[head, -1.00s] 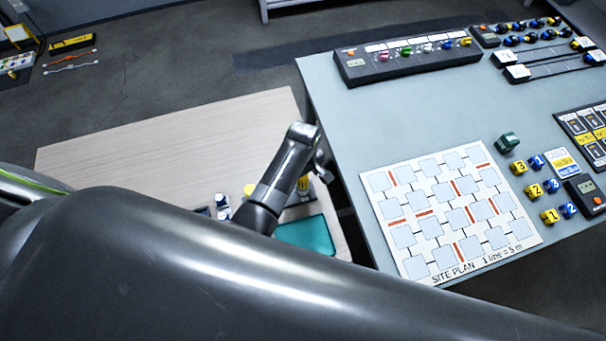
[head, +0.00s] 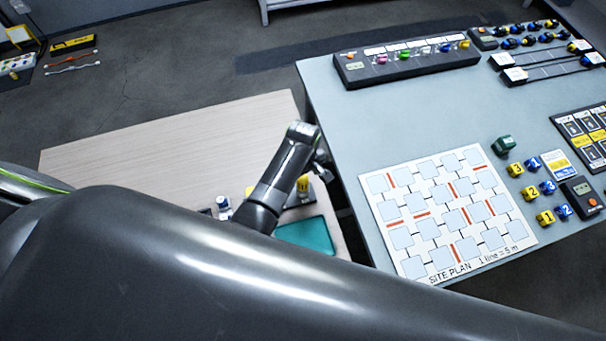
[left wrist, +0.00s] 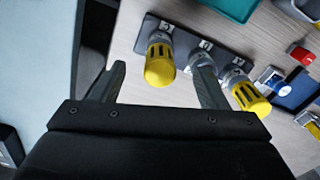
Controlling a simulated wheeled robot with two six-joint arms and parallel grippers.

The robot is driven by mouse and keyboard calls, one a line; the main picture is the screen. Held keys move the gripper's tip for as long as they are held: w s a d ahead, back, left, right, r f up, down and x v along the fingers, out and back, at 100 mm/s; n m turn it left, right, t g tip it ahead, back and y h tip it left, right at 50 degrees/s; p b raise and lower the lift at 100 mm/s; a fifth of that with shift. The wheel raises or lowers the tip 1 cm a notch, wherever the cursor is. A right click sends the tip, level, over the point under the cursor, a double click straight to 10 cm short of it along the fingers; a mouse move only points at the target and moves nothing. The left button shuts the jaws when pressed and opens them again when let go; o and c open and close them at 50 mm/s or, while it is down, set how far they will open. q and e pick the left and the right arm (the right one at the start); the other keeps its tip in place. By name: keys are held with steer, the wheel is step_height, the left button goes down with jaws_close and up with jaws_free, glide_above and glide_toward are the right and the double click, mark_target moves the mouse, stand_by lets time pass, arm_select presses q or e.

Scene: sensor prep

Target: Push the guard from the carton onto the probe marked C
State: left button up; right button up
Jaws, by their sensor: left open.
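In the left wrist view a dark rack (left wrist: 185,33) holds a row of probes with white letter labels too small to read surely. A yellow guard (left wrist: 160,66) caps the left probe and a slotted yellow guard (left wrist: 246,93) caps the right one. The middle probe (left wrist: 200,58) is partly hidden by a finger; I see no yellow on it. My left gripper (left wrist: 160,76) is open, its fingers on either side of the left guard in the picture; I cannot tell if they touch it. In the head view my arm hides most of the rack. I cannot make out the carton surely.
A teal tray (head: 306,236) lies beside the rack on the wooden table (head: 150,150). A red piece (left wrist: 301,54) and a dark blue tray (left wrist: 298,92) lie near the right probe. The grey table (head: 340,120) with a site plan (head: 405,235) stands to the right.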

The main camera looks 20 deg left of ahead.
mark_target(303, 179)
arm_select(q)
steer(key=shift+r, duration=2.6)
steer(key=shift+s, duration=0.1)
